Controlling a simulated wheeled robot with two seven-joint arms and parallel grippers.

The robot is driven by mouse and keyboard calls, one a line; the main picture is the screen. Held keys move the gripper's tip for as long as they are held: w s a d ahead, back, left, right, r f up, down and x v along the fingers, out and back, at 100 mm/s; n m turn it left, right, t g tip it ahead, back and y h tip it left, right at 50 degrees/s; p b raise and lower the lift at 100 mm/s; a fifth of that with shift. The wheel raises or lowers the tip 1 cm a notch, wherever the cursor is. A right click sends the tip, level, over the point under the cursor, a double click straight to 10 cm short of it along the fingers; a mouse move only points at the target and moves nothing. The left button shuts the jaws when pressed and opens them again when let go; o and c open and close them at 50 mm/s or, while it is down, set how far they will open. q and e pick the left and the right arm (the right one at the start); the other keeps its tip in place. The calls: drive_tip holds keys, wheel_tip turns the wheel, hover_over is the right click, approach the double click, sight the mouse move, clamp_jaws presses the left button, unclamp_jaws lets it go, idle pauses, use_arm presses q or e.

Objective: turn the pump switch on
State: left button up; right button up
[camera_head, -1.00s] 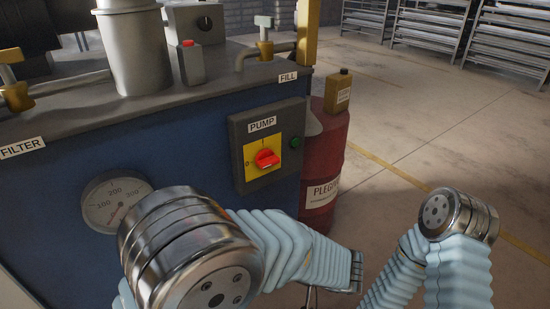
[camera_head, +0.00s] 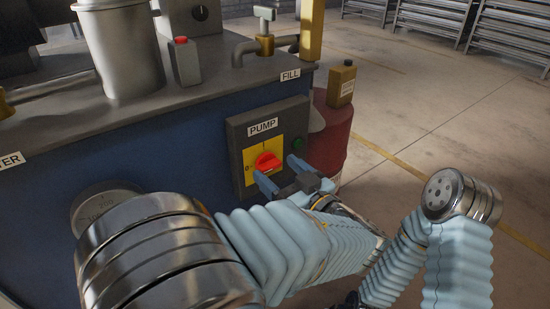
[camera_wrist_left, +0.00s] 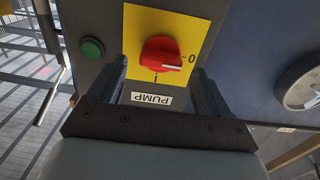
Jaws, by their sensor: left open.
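The pump switch is a red knob (camera_head: 267,162) on a yellow plate in a dark grey panel labelled PUMP. In the left wrist view the knob (camera_wrist_left: 160,54) appears upside down, and its white mark points towards the 0. My left gripper (camera_head: 282,173) is open in front of the panel, just below and right of the knob. In the wrist view its two dark fingers (camera_wrist_left: 163,82) frame the lower part of the plate with nothing between them, and the knob lies beyond their tips. I cannot tell the exact gap. My right gripper is out of view.
A green button (camera_head: 297,144) sits right of the knob on the same panel. A pressure gauge (camera_head: 92,203) is partly hidden by my left arm. A red drum (camera_head: 330,142) stands beside the blue machine (camera_head: 190,155). Open floor lies to the right.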

use_arm(q)
drive_tip(key=shift+x, duration=1)
drive_tip(key=shift+c, duration=0.3)
drive_tip(key=c, duration=1)
